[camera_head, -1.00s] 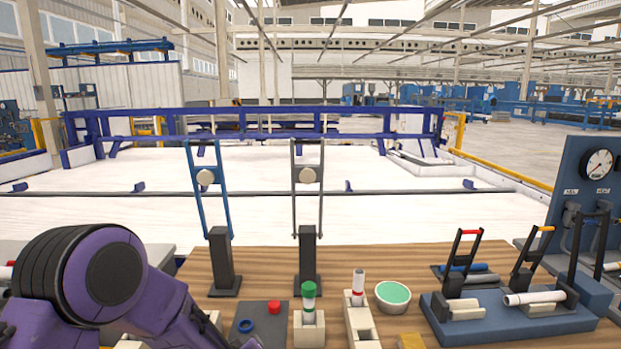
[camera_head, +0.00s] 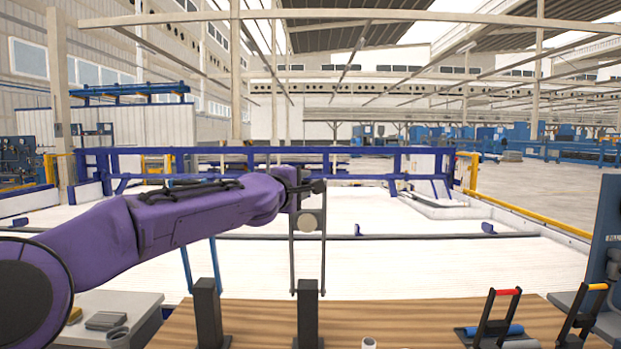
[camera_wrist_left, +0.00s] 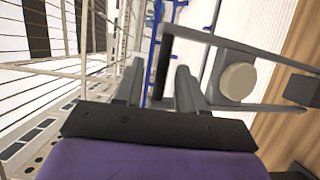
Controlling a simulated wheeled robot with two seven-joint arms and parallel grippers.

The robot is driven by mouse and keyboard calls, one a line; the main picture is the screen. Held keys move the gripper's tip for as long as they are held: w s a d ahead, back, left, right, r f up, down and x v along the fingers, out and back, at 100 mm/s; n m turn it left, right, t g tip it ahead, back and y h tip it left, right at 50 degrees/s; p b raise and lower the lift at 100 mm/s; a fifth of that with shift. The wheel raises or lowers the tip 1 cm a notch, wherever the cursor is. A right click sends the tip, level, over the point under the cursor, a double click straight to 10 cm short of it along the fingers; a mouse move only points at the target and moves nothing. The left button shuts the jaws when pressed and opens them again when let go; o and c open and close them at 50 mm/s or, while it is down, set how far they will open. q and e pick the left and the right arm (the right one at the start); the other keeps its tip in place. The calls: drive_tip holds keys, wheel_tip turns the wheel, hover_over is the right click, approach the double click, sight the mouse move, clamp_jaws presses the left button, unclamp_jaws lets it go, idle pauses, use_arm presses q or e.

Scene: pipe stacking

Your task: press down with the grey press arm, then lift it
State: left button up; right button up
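The grey press arm (camera_head: 293,252) stands upright above its dark post (camera_head: 308,318), with a round cream disc (camera_head: 308,222) between its two bars. My left gripper (camera_head: 316,187) is at the top end of this arm. In the left wrist view, the gripper's two fingers (camera_wrist_left: 159,72) are apart, and the press arm's dark crossbar (camera_wrist_left: 162,68) shows between them with gaps on both sides. I cannot tell how deep the bar lies between the fingers. The disc also shows there (camera_wrist_left: 238,82). My right gripper is not in view.
A blue press arm (camera_head: 186,266) stands left, partly hidden behind my left arm, over another dark post (camera_head: 207,315). Red-handled (camera_head: 508,291) and orange-handled (camera_head: 597,287) clamps stand at the right. The wooden table (camera_head: 400,318) runs along the bottom.

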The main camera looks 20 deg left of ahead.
use_arm(q)
drive_tip(key=w, duration=0.1)
drive_tip(key=w+p, duration=0.1)
drive_tip(key=w, duration=0.2)
drive_tip(key=shift+w+d+f+p, duration=0.15)
drive_tip(key=shift+w+d+p, duration=0.15)
drive_tip(key=shift+s, duration=0.1)
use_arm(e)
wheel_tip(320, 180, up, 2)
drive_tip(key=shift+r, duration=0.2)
use_arm(q)
clamp_jaws()
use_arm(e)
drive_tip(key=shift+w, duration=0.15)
use_arm(q)
drive_tip(key=shift+f, duration=0.1)
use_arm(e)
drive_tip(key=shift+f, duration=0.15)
